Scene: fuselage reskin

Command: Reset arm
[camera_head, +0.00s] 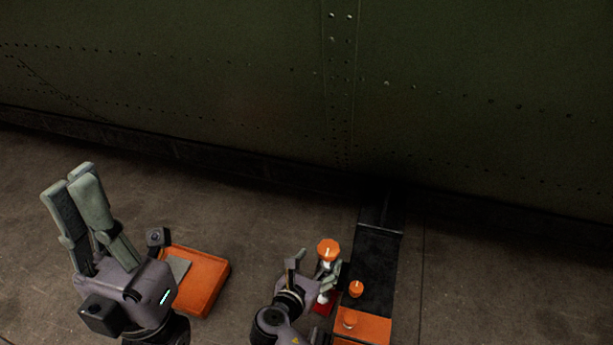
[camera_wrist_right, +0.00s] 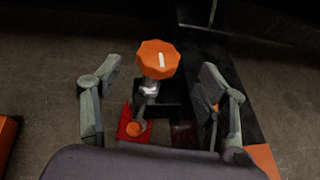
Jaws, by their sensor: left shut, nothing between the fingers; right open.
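My left gripper (camera_head: 75,178) is raised at the left of the head view, its grey-green fingers pointing up, shut and empty. My right gripper (camera_head: 313,268) is low near the bottom middle, open. In the right wrist view its two fingers (camera_wrist_right: 160,70) stand wide apart on either side of an orange octagonal knob (camera_wrist_right: 158,60) with a white mark. The knob sits on a pale metallic stem above a red pad (camera_wrist_right: 128,118). Visible gaps separate both fingers from the knob. The knob also shows in the head view (camera_head: 328,249).
An orange case (camera_head: 207,283) with a grey patch lies on the floor beside my left gripper. A black and orange strip (camera_head: 375,262) with smaller orange knobs (camera_head: 356,288) lies right of my right gripper. A riveted green fuselage wall (camera_head: 200,75) fills the back. Bare floor lies at right.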

